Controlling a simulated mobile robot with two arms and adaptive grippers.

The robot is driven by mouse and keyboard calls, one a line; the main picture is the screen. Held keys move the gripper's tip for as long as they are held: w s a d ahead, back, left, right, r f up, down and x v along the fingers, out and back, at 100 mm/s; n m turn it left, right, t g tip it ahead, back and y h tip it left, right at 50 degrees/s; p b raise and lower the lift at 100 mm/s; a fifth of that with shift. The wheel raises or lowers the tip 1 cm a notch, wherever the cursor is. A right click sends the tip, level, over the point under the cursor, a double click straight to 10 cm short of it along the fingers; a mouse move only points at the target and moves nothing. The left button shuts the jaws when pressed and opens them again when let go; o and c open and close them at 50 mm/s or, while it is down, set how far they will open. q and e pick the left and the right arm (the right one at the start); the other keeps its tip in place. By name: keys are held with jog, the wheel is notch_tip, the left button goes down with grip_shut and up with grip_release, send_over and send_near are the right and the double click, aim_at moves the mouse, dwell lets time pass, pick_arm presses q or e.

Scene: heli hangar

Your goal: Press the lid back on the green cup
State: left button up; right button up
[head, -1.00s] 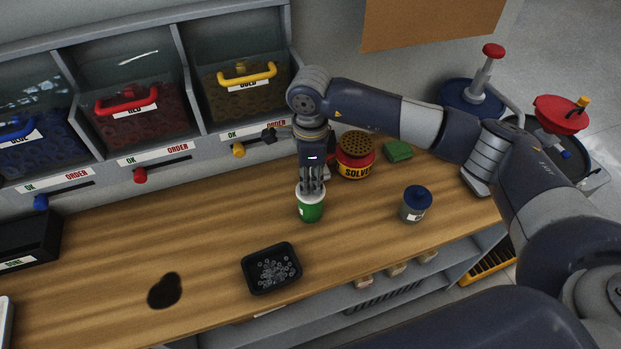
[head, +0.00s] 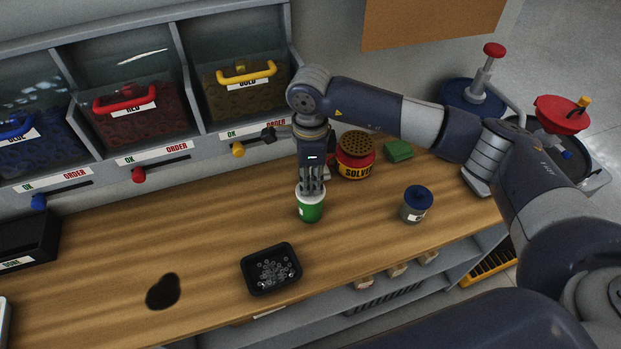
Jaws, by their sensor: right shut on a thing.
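The green cup (head: 310,212) stands upright on the wooden bench, right of the middle. Its white lid (head: 303,189) is at the cup's top, directly under my right gripper. I cannot tell whether the lid is fully seated. My right gripper (head: 312,190) points straight down over the cup. Its fingers are shut on the lid and hide much of it. My left gripper is not in view.
A black tray of small rings (head: 271,268) lies in front of the cup. A blue-lidded jar (head: 416,204) stands to the right. The red and yellow solvent can (head: 355,157) and a green sponge (head: 398,150) are behind. Bins with coloured handles (head: 246,74) line the back.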

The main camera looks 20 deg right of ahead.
jog(key=shift+f+b, duration=0.2)
jog(key=shift+b, duration=0.6)
dwell(0.7)
dwell(0.3)
jog(key=o, duration=0.8)
jog(key=o, duration=0.5)
jog(key=shift+r, duration=0.1)
jog(key=shift+r+p, duration=1.45)
jog(key=shift+r, duration=2)
